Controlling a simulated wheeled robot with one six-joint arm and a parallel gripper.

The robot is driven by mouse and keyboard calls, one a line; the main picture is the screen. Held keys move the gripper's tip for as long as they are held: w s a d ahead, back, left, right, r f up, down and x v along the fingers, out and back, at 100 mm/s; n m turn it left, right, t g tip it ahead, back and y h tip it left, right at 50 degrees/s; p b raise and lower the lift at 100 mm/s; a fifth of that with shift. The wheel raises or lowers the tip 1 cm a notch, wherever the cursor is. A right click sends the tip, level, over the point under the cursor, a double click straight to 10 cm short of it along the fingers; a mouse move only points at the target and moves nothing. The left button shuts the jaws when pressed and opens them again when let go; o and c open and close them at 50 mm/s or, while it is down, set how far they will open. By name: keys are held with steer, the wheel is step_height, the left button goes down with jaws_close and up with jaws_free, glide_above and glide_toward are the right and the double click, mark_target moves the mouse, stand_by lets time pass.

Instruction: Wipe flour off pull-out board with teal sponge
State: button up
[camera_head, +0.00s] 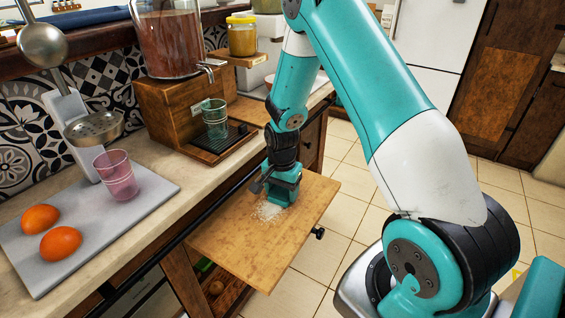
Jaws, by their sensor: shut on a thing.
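The pull-out board (232,248) is a flat wooden board sticking out below the counter. A white patch of flour (267,211) lies on it, near its middle. My gripper (277,186) is low over the board, just behind the flour, pointing down. It is shut on the teal sponge (281,191), which is at the board's surface by the flour's far edge. My fingers and the sponge are close in colour and partly overlap, so their exact contact is hard to see.
A wooden drink dispenser stand (180,110) with a green glass (214,118) stands behind. A black knob (318,233) sits at the board's right edge. Tiled floor (350,160) is clear.

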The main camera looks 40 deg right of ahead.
steer(key=shift+d+r+p, duration=0.25)
steer(key=shift+r+p, duration=0.55)
steer(key=shift+r, duration=0.45)
steer(key=shift+a+r+p, duration=0.1)
steer(key=shift+r+p, duration=0.55)
steer(key=shift+r, duration=0.05)
step_height(320, 180, up, 4)
steer(key=p, duration=0.3)
steer(key=shift+r, duration=0.1)
